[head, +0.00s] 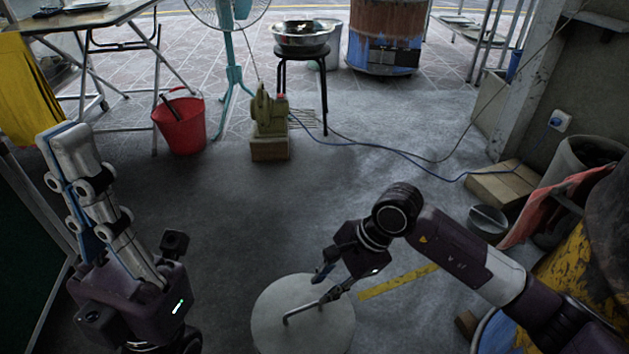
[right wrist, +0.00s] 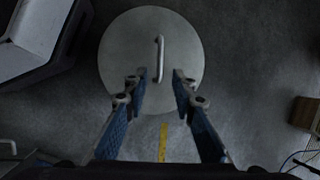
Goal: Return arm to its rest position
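My right gripper (head: 327,284) is low in the middle of the head view, above a round grey lid (head: 275,312) with a bar handle (head: 300,312). In the right wrist view my right gripper (right wrist: 160,78) has its fingers apart, with nothing held between them. The lid (right wrist: 125,50) lies beyond the fingertips, and its handle (right wrist: 160,55) lines up with the gap. Contact with the handle cannot be made out. My left gripper (head: 78,145) is raised at the left of the head view, fingers pointing up; the gap between its fingers is not clear.
A red bucket (head: 181,124), a green machine (head: 268,120), a black stool (head: 303,70) and a barrel (head: 385,35) stand farther back. A yellow drum (head: 575,275) and a grey bin (head: 580,155) are at right. The central floor is mostly clear; a blue cable crosses it behind.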

